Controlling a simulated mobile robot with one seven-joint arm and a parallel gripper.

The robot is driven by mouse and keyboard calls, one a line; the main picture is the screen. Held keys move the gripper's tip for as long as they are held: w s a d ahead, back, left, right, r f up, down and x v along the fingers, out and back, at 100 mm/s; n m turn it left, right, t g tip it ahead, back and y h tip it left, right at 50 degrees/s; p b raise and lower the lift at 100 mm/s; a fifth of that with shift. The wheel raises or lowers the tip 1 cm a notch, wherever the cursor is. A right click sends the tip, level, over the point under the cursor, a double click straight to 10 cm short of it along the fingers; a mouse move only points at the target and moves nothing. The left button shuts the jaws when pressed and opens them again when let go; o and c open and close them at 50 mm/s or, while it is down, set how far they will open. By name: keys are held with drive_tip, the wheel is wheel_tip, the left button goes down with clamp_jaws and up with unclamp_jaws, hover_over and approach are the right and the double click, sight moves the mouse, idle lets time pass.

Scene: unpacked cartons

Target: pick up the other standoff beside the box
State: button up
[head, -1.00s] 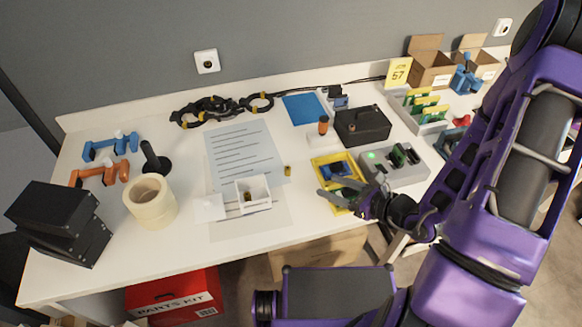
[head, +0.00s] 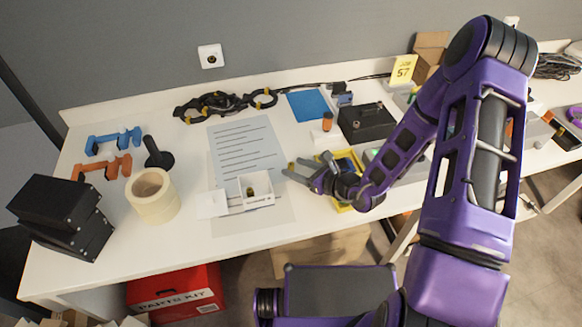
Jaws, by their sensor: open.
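The small white open box (head: 262,202) stands on the pale sheet near the middle of the table. A small dark brass piece (head: 251,191), which looks like a standoff, shows inside it. My gripper (head: 289,169) is open, low over the table just right of the box, with its fingers pointing left. A small brass-coloured patch (head: 292,167) at the fingertips seems to be the standoff beside the box, mostly hidden by the fingers. I cannot tell whether the fingers touch it.
A printed sheet (head: 246,150) lies behind the box, and a flat white piece (head: 212,205) lies left of it. A yellow tray (head: 346,161) is partly behind my gripper. A tape roll (head: 152,195) stands further left. My arm covers much of the right side.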

drive_tip(key=shift+x, duration=1.5)
clamp_jaws()
